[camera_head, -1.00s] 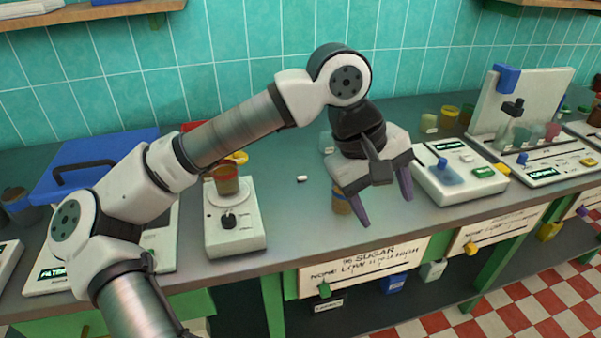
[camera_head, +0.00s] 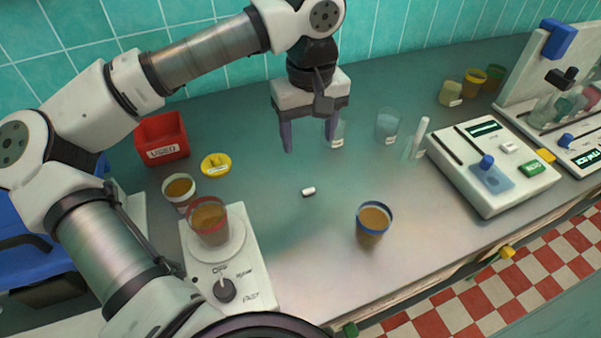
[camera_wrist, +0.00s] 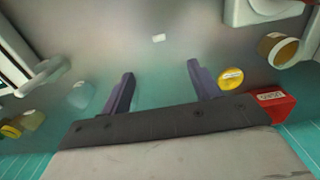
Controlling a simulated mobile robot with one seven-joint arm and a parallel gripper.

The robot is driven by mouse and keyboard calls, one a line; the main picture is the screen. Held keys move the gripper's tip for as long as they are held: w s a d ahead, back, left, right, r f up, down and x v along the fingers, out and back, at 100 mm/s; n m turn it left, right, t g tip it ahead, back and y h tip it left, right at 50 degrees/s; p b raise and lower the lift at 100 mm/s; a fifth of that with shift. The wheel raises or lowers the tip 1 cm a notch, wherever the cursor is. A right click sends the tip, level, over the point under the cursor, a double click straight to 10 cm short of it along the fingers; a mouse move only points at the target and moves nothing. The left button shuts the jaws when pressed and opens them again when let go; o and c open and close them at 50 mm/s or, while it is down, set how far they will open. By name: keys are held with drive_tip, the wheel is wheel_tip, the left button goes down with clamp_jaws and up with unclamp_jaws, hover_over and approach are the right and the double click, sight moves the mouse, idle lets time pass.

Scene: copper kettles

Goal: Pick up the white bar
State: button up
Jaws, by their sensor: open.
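The white bar (camera_head: 308,191) is a small, short white piece lying on the grey bench top in the middle of the head view. It also shows in the wrist view (camera_wrist: 158,38), beyond the fingertips and roughly between their lines. My gripper (camera_head: 309,147) is open and empty, fingers pointing down, above the bench and behind the bar. In the wrist view both purple fingers (camera_wrist: 161,66) stand apart with nothing between them. The bar is clear of the fingers and fully visible.
A blue-rimmed cup (camera_head: 373,222) stands right of the bar. A stirrer (camera_head: 228,260) with a red-rimmed cup stands at left front. A yellow lid (camera_head: 216,165) and red bin (camera_head: 162,138) are at left. Glass beakers (camera_head: 388,125) and a white device (camera_head: 490,165) are at right.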

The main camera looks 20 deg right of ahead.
drive_tip(key=p, duration=0.1)
hover_over(310, 191)
drive_tip(key=f, duration=0.8)
drive_tip(key=shift+w+a+f, duration=0.1)
drive_tip(key=shift+w+f, duration=0.05)
drive_tip(key=shift+w, duration=0.2)
drive_tip(key=shift+s+f+p, duration=0.2)
drive_tip(key=shift+f+p, duration=0.45)
drive_tip(key=shift+f, duration=0.65)
drive_tip(key=shift+s+f+p, duration=0.15)
drive_tip(key=shift+f+p, duration=0.45)
drive_tip(key=shift+f, duration=0.7)
drive_tip(key=c, duration=1.1)
